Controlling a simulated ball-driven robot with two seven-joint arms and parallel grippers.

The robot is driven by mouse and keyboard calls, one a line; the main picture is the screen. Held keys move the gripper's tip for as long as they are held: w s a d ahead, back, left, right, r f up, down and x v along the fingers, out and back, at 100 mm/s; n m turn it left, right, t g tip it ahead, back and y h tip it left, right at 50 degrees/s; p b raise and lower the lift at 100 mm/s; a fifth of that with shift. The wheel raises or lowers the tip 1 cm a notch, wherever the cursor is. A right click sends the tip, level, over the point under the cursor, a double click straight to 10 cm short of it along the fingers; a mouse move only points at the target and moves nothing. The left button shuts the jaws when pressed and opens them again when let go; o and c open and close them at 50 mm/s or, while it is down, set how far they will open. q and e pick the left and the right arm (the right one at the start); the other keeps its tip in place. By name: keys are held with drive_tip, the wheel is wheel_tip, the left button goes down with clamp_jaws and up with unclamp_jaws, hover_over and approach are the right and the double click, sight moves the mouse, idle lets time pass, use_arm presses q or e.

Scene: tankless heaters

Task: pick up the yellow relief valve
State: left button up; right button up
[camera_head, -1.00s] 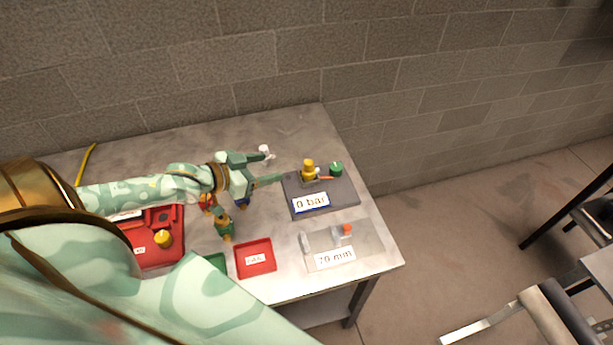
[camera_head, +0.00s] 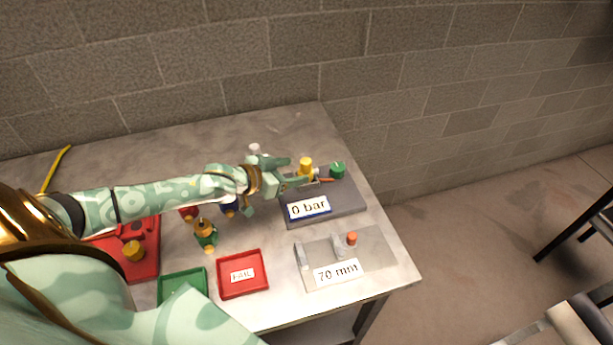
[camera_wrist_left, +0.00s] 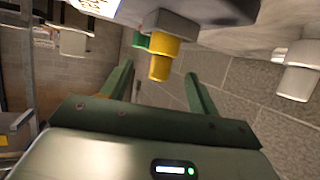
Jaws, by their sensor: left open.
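The yellow relief valve (camera_head: 306,164) stands upright on the grey block marked "0 bar" (camera_head: 345,199). In the left wrist view the yellow valve (camera_wrist_left: 161,62) appears inverted, in line with the gap between my fingers. My left gripper (camera_head: 300,175) is open beside the valve, with its fingers pointing toward it. In the wrist view the gripper (camera_wrist_left: 157,80) has nothing between its fingertips that clearly touches them; contact cannot be told. My right gripper is out of view.
A green knob (camera_head: 338,170) is just right of the valve. A white fitting (camera_head: 254,149) stands behind my gripper. A red FAIL tray (camera_head: 243,291), green tray (camera_head: 182,299) and "70 mm" plate (camera_head: 376,264) lie in front. A block wall (camera_head: 430,75) runs behind the table.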

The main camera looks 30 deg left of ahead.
sight(301, 170)
use_arm(q)
drive_tip(key=b+x, duration=0.1)
drive_tip(key=x, duration=0.1)
drive_tip(key=b+x, duration=0.1)
drive_tip(key=x, duration=0.2)
drive_tip(key=shift+a+f, duration=0.15)
drive_tip(key=shift+f, duration=0.2)
drive_tip(key=shift+w, duration=0.3)
drive_tip(key=shift+s, duration=0.1)
drive_tip(key=shift+c, duration=0.7)
drive_tip(key=c, duration=1)
drive_tip(key=shift+c, duration=0.3)
drive_tip(key=shift+r, duration=0.1)
